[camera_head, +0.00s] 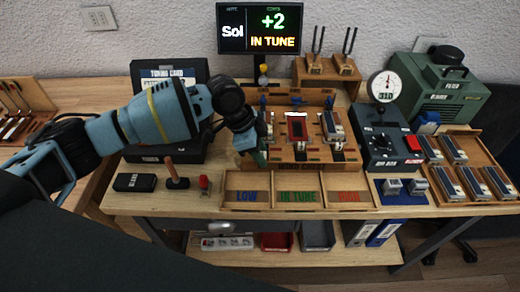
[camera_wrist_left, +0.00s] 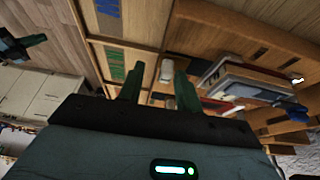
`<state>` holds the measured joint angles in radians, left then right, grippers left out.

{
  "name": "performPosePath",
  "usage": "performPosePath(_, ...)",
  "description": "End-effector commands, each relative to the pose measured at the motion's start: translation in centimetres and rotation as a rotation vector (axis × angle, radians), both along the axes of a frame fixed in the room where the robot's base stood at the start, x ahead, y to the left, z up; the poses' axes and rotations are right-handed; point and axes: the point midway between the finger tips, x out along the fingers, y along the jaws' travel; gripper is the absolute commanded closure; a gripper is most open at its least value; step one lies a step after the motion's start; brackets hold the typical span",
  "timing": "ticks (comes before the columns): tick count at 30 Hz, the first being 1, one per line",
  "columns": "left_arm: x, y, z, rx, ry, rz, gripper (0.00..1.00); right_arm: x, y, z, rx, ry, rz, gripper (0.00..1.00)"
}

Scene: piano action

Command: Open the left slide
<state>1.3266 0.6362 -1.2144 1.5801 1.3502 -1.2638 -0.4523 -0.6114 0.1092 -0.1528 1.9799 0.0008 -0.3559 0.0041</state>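A wooden rack (camera_head: 313,157) stands at the middle of the bench and holds three units side by side. The left unit (camera_head: 268,128) is partly hidden by my left gripper (camera_head: 257,156). The middle unit (camera_head: 297,128) has a red top and the right unit (camera_head: 333,127) a grey one. My left gripper points down at the rack's left front corner. In the left wrist view its two green fingers (camera_wrist_left: 157,88) stand apart, with a small pale piece (camera_wrist_left: 167,71) seen between them; contact cannot be told. A layered block (camera_wrist_left: 245,80) lies right of the fingers.
A tray marked LOW, IN TUNE and HIGH (camera_head: 297,207) lies in front of the rack. A gauge box (camera_head: 389,140) stands to the right, beside a tray of several grey units (camera_head: 478,163). A screen (camera_head: 258,28) reads "IN TUNE". A black case (camera_head: 168,78) is behind my arm.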

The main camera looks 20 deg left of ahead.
Motion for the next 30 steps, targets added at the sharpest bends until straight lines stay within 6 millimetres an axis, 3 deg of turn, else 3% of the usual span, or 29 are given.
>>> performPosePath(8,0.1,0.3,0.6,-0.001,-0.005,0.003,0.65,0.0,-0.2,0.0,-0.007,-0.001,0.007,1.00)
performPosePath(21,-0.6,2.5,6.3,0.000,-0.004,0.002,0.65,0.1,-0.4,0.3,-0.010,-0.006,0.010,1.00)
performPosePath(30,-0.8,2.9,7.3,0.000,-0.001,0.002,0.65,0.1,-0.2,0.3,-0.005,-0.005,0.005,1.00)
